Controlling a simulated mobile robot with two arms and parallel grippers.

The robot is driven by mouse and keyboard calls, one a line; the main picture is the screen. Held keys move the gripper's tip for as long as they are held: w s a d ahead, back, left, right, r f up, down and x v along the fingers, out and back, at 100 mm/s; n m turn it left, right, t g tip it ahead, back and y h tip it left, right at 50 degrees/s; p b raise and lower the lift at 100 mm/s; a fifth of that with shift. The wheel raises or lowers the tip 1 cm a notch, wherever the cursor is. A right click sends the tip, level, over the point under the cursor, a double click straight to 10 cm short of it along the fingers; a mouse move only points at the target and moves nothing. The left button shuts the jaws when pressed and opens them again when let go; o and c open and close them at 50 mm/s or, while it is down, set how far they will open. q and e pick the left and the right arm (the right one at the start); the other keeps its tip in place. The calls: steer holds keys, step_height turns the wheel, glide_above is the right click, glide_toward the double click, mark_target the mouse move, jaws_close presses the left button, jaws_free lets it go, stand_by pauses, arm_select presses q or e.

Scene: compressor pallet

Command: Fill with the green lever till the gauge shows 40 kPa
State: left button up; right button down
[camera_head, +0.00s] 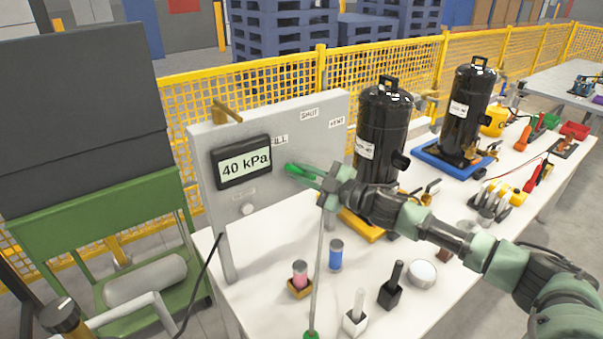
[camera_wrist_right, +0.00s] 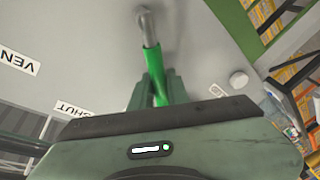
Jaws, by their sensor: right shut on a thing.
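The gauge (camera_head: 243,161) on the grey upright panel (camera_head: 205,135) reads 40 kPa in the head view. The green lever (camera_head: 297,172) sticks out from the panel to the right of the gauge and points left. My right gripper (camera_head: 322,180) is shut on the lever. In the right wrist view the green lever (camera_wrist_right: 152,68) runs from its metal pivot (camera_wrist_right: 147,25) down between my right gripper's fingers (camera_wrist_right: 158,92). My left gripper is not in view.
Two black tanks (camera_head: 384,135) (camera_head: 470,110) stand right of the panel on the white table (camera_head: 270,290). Small items, such as a blue cylinder (camera_head: 336,255) and a black-handled block (camera_head: 392,288), stand below my right arm. A yellow mesh fence (camera_head: 290,75) runs behind.

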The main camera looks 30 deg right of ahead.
steer(key=shift+d+r+m, duration=0.1)
steer(key=shift+r+m, duration=0.05)
steer(key=shift+m, duration=0.15)
steer(key=m, duration=0.1)
steer(key=d+r+m, duration=0.1)
steer(key=shift+w+d+m+t+p, duration=0.1)
steer(key=shift+m+t+p, duration=0.2)
steer(key=shift+t+p, duration=0.1)
steer(key=shift+d+r+m+t, duration=0.3)
steer(key=shift+d+m, duration=0.2)
steer(key=shift+m, duration=0.4)
steer(key=m, duration=0.1)
steer(key=d+m, duration=0.1)
steer(key=shift+w+d+r+m+t+p, duration=0.2)
steer(key=shift+r+m+t+p, duration=0.1)
steer(key=shift+m+t, duration=0.1)
steer(key=shift+w+d+r+m+t+h, duration=0.15)
steer(key=shift+d+m, duration=0.25)
steer(key=shift+m, duration=0.4)
steer(key=shift+s+d+f+m+t+h, duration=0.1)
steer(key=shift+d+m+t+h, duration=0.25)
steer(key=shift+m, duration=0.45)
steer(key=shift+d, duration=0.15)
steer(key=c, duration=1.4)
jaws_free()
steer(key=shift+o, duration=0.2)
